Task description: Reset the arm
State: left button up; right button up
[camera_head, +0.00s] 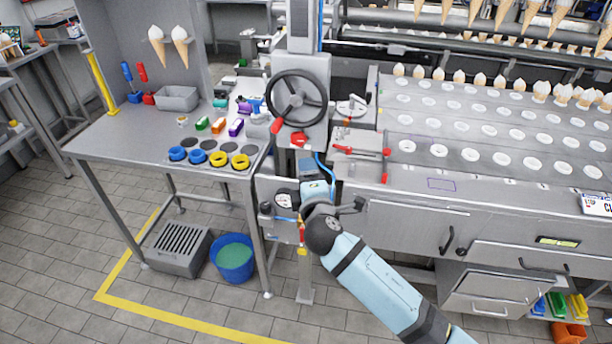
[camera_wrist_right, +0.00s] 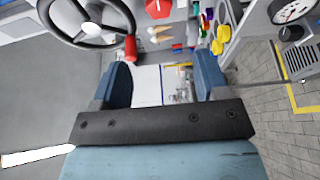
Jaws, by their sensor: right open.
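My right arm comes in from the lower right of the head view, light blue with dark bands. Its gripper (camera_head: 316,189) is at the front of the machine's column, below the black handwheel (camera_head: 298,100); its fingers are hard to make out there. In the right wrist view the two blue fingers of the gripper (camera_wrist_right: 163,80) stand wide apart with nothing held between them. The handwheel (camera_wrist_right: 90,25) with its red knob shows at the upper left there, beyond the left finger. My left arm and gripper are not in view.
Left of the arm stands a grey workbench (camera_head: 110,143) with blue and yellow rings, coloured blocks and a grey bin (camera_head: 178,98). A pressure gauge (camera_wrist_right: 290,10) is at the wrist view's upper right. A blue bucket (camera_head: 234,262) and grey crate (camera_head: 178,250) stand on the floor.

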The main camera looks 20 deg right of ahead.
jog(key=s+f+m+g+y+p, duration=0.1)
jog(key=s+f+m+g+y, duration=0.2)
jog(key=s+f+m, duration=0.3)
jog(key=s+a+f+m+g+y+p, duration=0.1)
jog(key=s+f+m, duration=0.6)
jog(key=s+f, duration=0.7)
jog(key=s+g+y+p, duration=0.1)
jog(key=s+g+y, duration=0.1)
jog(key=s, duration=0.6)
jog(key=shift+s+a+g+p, duration=0.15)
jog(key=shift+s+g+p, duration=0.15)
jog(key=shift+s+g, duration=0.1)
